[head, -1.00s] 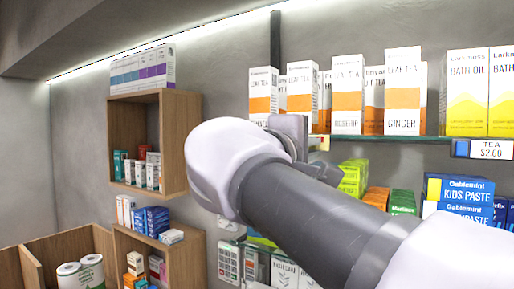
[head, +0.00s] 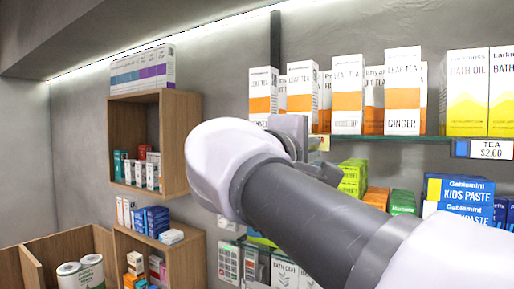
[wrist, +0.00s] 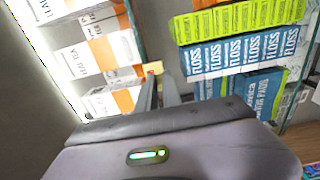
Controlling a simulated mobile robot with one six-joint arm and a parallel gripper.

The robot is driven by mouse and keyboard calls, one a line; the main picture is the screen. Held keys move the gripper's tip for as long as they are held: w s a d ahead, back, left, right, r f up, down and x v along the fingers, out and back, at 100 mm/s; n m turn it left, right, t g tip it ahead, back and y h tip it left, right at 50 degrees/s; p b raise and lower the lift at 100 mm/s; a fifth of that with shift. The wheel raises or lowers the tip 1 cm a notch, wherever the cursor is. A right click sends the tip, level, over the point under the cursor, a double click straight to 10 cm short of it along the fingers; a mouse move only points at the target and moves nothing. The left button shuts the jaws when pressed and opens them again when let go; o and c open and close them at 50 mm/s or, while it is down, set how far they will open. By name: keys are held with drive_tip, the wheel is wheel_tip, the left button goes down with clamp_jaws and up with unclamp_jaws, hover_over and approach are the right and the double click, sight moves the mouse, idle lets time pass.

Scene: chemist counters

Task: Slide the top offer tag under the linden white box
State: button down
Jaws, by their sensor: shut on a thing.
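Several white and orange leaf tea boxes stand on the upper glass shelf (head: 432,138). One reads rosehip (head: 347,92) and one ginger (head: 403,90). Small print on the two left boxes (head: 264,90) is unclear, so I cannot tell which is linden. My gripper (wrist: 158,84) is at the shelf's front edge, below the boxes, with its fingers close together. A small yellow tag (wrist: 154,67) shows at the fingertips in the wrist view and beside my gripper in the head view (head: 319,143). My arm hides part of the shelf edge.
A tea price tag (head: 491,149) is on the shelf edge at right, under yellow bath oil boxes (head: 467,92). Wooden cubbies (head: 181,143) are at left.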

drive_tip(key=shift+w+a, duration=0.1)
drive_tip(key=w+a+p, duration=0.1)
drive_tip(key=a, duration=0.1)
drive_tip(key=w+a, duration=0.1)
drive_tip(key=shift+w+a+p, duration=0.35)
drive_tip(key=shift+a, duration=0.05)
drive_tip(key=c, duration=1.5)
unclamp_jaws()
drive_tip(key=shift+w, duration=0.1)
drive_tip(key=p+v, duration=0.1)
drive_tip(key=v, duration=1.6)
drive_tip(key=shift+s+a, duration=0.15)
drive_tip(key=shift+s, duration=0.05)
